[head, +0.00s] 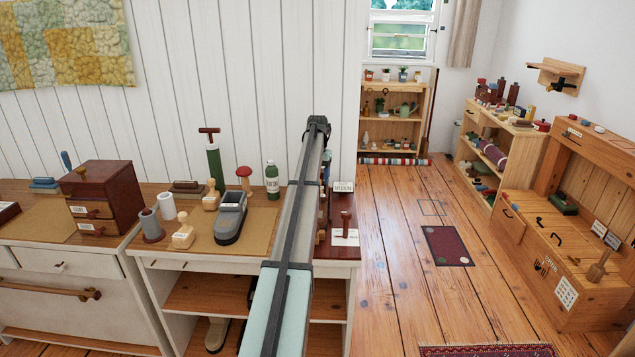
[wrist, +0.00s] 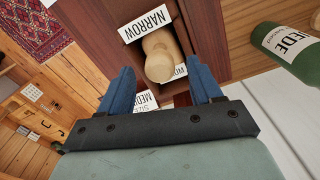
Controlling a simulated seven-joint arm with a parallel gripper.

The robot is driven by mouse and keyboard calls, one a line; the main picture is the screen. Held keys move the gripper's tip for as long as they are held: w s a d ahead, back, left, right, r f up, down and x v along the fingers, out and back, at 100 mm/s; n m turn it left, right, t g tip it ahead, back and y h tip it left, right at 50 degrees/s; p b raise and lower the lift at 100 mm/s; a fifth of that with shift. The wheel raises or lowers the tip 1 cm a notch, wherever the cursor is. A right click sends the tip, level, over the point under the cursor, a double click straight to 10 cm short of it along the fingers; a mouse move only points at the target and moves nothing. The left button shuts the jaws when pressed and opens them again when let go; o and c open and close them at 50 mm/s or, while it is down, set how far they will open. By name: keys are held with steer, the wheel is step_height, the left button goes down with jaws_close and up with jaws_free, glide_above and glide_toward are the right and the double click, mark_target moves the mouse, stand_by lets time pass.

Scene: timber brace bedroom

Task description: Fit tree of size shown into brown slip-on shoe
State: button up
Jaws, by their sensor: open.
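In the wrist view a pale wooden piece (wrist: 163,58), likely a shoe tree, sits in a dark red-brown rack (wrist: 203,25) beside a NARROW card (wrist: 145,26). Cards partly reading WIDE and MEDIUM are partly covered. My gripper (wrist: 162,74) is open, its blue fingers on either side of the wooden piece's near end, apparently not gripping it. In the head view my arm hides the gripper and most of the rack (head: 322,238).
A green bottle (head: 272,180) stands close to the rack; it also shows in the wrist view (wrist: 285,58). Wooden pegs, rolls, a tall green tool (head: 215,165) and a dark drawer box (head: 103,192) crowd the left. Open floor (head: 400,270) lies right of the bench.

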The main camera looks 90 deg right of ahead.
step_height(320, 180, up, 12)
steer(key=shift+f, duration=0.2)
steer(key=shift+w, duration=0.1)
stand_by(0.6)
